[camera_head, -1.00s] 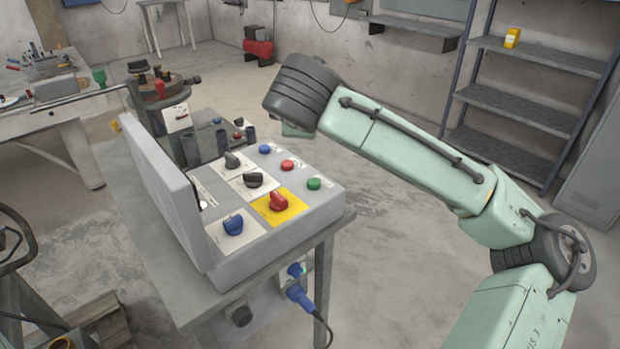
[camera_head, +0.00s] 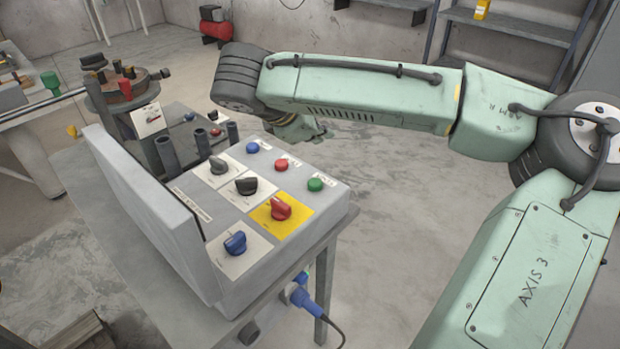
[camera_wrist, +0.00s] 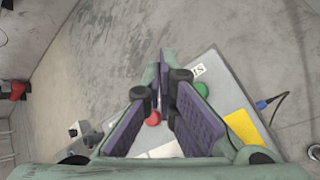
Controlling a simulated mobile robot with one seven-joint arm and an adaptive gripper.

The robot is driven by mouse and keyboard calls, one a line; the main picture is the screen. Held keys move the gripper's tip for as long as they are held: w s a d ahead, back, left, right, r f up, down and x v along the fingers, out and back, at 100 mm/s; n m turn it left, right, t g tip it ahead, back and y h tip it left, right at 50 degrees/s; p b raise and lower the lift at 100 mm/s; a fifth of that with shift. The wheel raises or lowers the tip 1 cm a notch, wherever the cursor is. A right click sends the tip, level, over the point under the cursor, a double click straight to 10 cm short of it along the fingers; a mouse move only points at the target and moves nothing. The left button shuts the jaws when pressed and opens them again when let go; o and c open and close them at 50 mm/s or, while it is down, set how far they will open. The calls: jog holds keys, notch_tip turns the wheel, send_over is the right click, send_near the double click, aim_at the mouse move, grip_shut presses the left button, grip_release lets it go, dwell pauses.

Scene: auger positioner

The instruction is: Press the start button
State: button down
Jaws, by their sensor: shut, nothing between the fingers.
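The control box (camera_head: 318,215) has a row of buttons: blue (camera_head: 252,147), red (camera_head: 281,165) and green (camera_head: 315,184). The labels beside them are too small to read in the head view. In the wrist view, a label starting "ST" (camera_wrist: 199,71) shows beside my right finger. My gripper (camera_wrist: 163,85) is shut and empty, above the box in the wrist view. In the head view, my gripper is mostly hidden behind the arm, beyond the buttons.
A blue plug with cable (camera_head: 303,297) hangs at the front. Floor to the right is open.

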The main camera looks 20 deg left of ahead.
aim_at(318, 184)
jog(key=shift+f, duration=0.1)
jog(key=shift+f+b, duration=2.8)
jog(key=shift+f, duration=1.5)
jog(key=shift+f, duration=0.4)
